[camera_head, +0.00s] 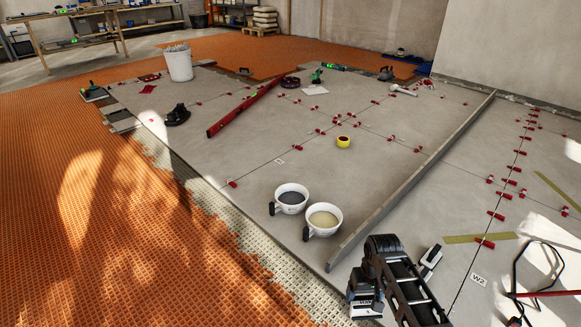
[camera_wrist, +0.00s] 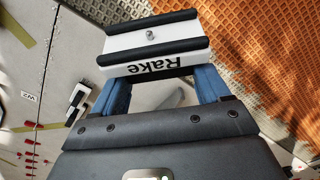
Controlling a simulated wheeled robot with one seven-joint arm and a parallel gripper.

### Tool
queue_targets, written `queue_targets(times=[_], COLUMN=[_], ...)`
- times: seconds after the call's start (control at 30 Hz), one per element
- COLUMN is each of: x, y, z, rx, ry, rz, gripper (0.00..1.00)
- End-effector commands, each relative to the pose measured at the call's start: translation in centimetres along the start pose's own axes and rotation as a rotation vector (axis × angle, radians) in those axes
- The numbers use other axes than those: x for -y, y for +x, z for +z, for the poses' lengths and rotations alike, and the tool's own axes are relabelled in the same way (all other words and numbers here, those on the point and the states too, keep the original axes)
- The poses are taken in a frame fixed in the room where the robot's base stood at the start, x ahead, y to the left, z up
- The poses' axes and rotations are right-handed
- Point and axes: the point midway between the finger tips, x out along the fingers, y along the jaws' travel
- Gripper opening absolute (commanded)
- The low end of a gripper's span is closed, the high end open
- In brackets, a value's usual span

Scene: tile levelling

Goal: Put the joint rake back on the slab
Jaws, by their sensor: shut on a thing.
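The joint rake (camera_wrist: 158,50) is a white block with black padded edges, a small metal screw and the word "Rake" on its side. My gripper (camera_wrist: 162,82) is shut on it, with a blue finger at each end of the block. In the head view the white and black rake (camera_head: 364,304) shows at the bottom, beside my dark arm. The grey slab (camera_head: 240,165) spreads across the middle. The held rake is over its near edge area; I cannot tell its height or whether it touches. Its far side is hidden.
Another white and black tool (camera_head: 431,260) lies on the slab right of my arm, near the W2 label (camera_head: 478,280). A long grey straightedge (camera_head: 415,180) and two cups, one dark-filled (camera_head: 291,198) and one beige-filled (camera_head: 323,219), are near. Orange matting (camera_head: 90,220) is at left.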

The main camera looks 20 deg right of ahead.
Motion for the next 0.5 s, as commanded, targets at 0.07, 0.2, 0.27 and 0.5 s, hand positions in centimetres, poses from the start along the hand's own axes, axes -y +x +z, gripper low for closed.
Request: queue_targets(times=[0.07, 0.2, 0.27, 0.5], x=[3.4, 8.8, 10.9, 16.9], y=[-2.9, -7.4, -9.1, -14.2], z=[-1.9, -3.5, -3.9, -4.0], rx=[-0.006, -0.001, 0.001, 0.006], ry=[-0.071, -0.179, -0.219, -0.339], rz=[0.001, 0.005, 0.008, 0.022], gripper=[0.26, 0.26, 0.26, 0.26])
